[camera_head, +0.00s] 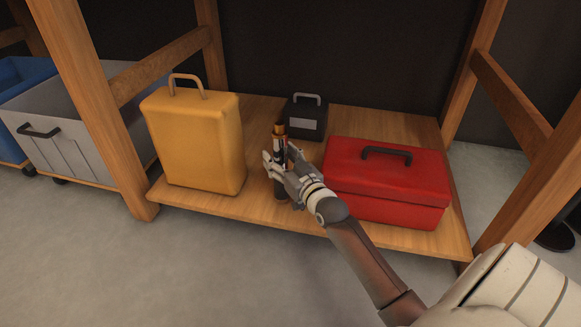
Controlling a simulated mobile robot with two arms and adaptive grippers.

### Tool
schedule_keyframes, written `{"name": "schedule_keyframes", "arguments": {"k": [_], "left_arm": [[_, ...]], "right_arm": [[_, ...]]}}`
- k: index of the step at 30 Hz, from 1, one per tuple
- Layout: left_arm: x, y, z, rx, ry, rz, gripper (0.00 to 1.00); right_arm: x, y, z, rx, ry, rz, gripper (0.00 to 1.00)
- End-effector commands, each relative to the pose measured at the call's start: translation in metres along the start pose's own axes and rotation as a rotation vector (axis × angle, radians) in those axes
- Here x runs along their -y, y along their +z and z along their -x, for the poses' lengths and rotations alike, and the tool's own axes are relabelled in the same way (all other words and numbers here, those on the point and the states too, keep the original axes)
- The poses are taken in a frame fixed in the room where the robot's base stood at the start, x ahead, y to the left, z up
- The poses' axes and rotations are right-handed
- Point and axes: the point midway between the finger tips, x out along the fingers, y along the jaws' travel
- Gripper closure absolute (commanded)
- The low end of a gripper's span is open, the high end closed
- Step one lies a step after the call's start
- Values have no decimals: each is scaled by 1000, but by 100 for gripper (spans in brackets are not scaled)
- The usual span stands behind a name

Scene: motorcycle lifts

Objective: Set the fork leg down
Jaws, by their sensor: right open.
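The fork leg (279,130) is a slim upright cylinder with a gold-orange upper part and a dark lower part (282,189). It stands upright on the low wooden shelf (240,203), near its front edge, between a yellow case and a red toolbox. My right gripper (276,162) is at the fork leg's middle, its fingers around it and open. The gripper hides part of the leg's middle. My left gripper is not in view.
The yellow case (195,140) is close on the left, and the red toolbox (385,185) close on the right. A small black case (306,118) stands behind. Wooden posts (85,100) frame the shelf. Grey and blue bins (70,135) are at the left.

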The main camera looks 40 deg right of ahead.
Motion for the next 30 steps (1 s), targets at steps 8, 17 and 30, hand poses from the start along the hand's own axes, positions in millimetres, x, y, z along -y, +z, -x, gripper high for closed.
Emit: {"name": "schedule_keyframes", "arguments": {"k": [8,17,30], "left_arm": [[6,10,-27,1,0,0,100],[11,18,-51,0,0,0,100],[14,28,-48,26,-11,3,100]], "right_arm": [[0,-3,41,6,0,1,45],[0,-4,91,4,0,0,45],[0,0,117,0,0,0,45]]}}
